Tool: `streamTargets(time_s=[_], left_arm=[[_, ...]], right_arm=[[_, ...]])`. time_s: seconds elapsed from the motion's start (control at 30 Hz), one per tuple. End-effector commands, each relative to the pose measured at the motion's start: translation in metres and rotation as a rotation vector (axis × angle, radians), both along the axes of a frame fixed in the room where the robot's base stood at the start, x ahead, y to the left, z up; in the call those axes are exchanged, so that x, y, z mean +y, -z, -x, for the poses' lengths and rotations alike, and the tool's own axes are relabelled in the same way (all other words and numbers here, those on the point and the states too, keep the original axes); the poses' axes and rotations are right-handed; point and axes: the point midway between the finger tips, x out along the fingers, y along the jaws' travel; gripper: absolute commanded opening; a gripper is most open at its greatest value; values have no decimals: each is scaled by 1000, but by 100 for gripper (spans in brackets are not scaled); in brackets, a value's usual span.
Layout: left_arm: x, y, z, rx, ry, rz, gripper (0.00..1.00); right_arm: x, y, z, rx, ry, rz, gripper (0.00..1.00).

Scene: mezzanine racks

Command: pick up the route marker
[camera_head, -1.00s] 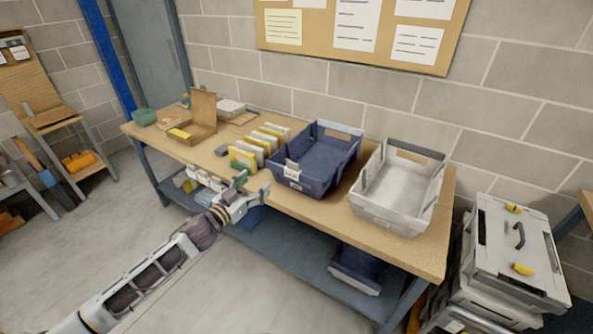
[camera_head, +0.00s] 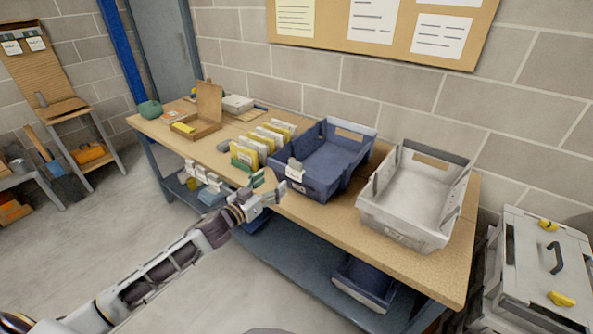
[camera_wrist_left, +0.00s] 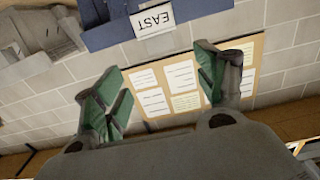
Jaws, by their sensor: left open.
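A white tag reading EAST (camera_head: 294,174) is on the front of the dark blue tote (camera_head: 317,189), with a small grey piece at its top; it may be the route marker. In the left wrist view the EAST tag (camera_wrist_left: 153,20) appears upside down at the top edge, beyond the fingers. My left gripper (camera_head: 269,186) is open and empty, in front of the bench edge, just left of and lower in the picture than the tag. Its green-padded fingers stand wide apart in the left wrist view (camera_wrist_left: 162,85). My right gripper is not in view.
A grey tote (camera_head: 405,221) stands right of the blue one on the wooden bench (camera_head: 335,220). A lower shelf (camera_head: 300,265) holds another blue tote. Grey cases (camera_head: 540,265) stand right.

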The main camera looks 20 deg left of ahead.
Motion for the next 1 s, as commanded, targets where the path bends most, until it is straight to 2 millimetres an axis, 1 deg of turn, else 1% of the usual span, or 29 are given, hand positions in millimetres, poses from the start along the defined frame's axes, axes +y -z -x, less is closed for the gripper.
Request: streamTargets(time_s=[0.13,0.37,0.63,1.0], left_arm=[[0,0,0,0,0,0,71],[-2,0,-6,0,0,0,71],[-7,0,-20,-1,-1,-1,71],[-14,-1,-41,-1,-1,0,71]], right_arm=[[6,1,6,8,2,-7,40],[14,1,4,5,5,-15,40],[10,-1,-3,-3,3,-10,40],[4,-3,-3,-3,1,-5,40]])
